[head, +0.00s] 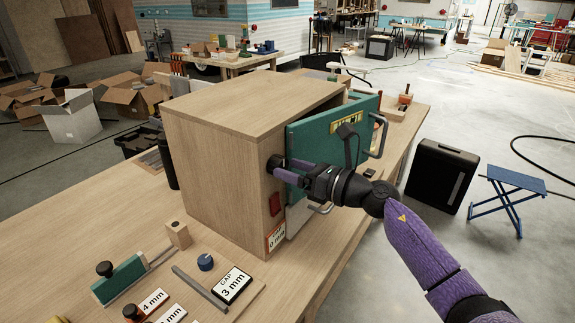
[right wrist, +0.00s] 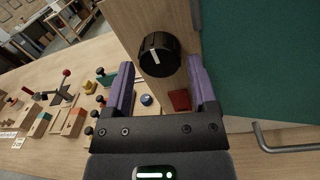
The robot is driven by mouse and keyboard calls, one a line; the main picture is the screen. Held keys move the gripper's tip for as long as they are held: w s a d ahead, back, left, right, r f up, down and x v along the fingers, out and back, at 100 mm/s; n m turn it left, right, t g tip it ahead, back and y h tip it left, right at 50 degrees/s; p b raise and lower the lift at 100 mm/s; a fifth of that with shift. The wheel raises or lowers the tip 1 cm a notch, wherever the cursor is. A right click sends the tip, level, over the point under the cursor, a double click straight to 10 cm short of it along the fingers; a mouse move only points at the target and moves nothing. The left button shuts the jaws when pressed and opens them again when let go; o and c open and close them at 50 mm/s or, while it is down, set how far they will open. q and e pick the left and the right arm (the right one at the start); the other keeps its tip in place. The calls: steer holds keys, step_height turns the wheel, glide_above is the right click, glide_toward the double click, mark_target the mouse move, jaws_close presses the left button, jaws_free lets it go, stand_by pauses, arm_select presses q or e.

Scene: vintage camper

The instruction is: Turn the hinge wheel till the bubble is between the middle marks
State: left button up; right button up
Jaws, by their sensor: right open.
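The hinge wheel (head: 274,163) is a black round knob on the side panel of the wooden cabinet (head: 240,93). In the right wrist view the wheel (right wrist: 160,54) shows a white pointer line and lies just beyond my fingertips. My right gripper (head: 284,170) is open, its purple fingers spread either side of the wheel's line; I cannot tell whether they touch it. The green door (head: 305,130) carries a yellow level vial (head: 346,121) with dark marks; the bubble is too small to make out. My left gripper is not in view.
A red block (head: 275,208) and a labelled tag (head: 275,238) sit below the wheel. Metal handles, one (head: 378,138) on the door, stick out near my arm. Gap cards (head: 232,286), a green tool (head: 119,279) and a blue knob (head: 205,262) lie on the bench (head: 100,225).

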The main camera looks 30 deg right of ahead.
steer(key=shift+w+a, duration=0.2)
steer(key=shift+w, duration=0.35)
jaws_close()
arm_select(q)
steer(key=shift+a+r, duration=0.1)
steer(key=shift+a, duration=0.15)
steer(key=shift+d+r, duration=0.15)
arm_select(e)
steer(key=shift+m, duration=0.4)
